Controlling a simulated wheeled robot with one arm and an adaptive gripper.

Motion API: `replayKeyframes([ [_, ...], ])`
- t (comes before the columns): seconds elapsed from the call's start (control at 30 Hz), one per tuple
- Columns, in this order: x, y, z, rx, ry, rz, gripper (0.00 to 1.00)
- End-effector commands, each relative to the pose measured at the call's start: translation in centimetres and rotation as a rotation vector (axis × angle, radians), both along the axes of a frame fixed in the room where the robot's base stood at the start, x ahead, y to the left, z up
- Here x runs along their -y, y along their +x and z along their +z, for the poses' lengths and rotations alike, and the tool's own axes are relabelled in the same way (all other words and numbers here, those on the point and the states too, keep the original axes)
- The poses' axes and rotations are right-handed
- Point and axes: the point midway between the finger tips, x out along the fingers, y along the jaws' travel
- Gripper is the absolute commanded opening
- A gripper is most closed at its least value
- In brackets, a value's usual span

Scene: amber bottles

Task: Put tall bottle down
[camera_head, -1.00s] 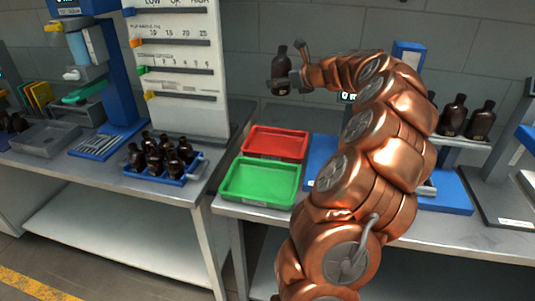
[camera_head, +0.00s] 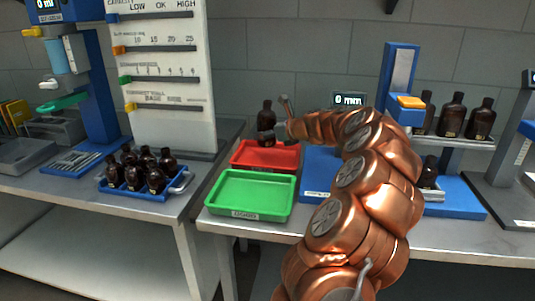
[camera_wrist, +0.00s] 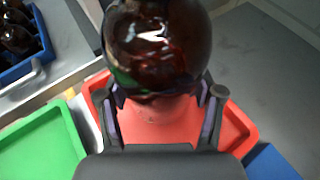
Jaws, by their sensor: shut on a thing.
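A dark amber bottle (camera_head: 266,118) is held upright in my gripper (camera_head: 280,131), over the back part of the red tray (camera_head: 264,155). In the wrist view the bottle (camera_wrist: 157,45) fills the upper middle, and my gripper's fingers (camera_wrist: 160,105) close on it from both sides. The red tray (camera_wrist: 235,130) shows beneath it. I cannot tell whether the bottle's base touches the tray, as the gripper and tray edge hide it. The green tray (camera_head: 250,195) stands in front of the red one and is empty.
A blue crate (camera_head: 160,192) of several amber bottles sits on the left table. A tall white panel (camera_head: 165,80) stands left of the trays.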

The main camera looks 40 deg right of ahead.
Motion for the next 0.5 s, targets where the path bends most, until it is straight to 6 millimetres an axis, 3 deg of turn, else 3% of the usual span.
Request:
replayKeyframes([
  [0.5, 0.1, -0.1, -5.1, 0.001, 0.001, -0.001, 0.23],
])
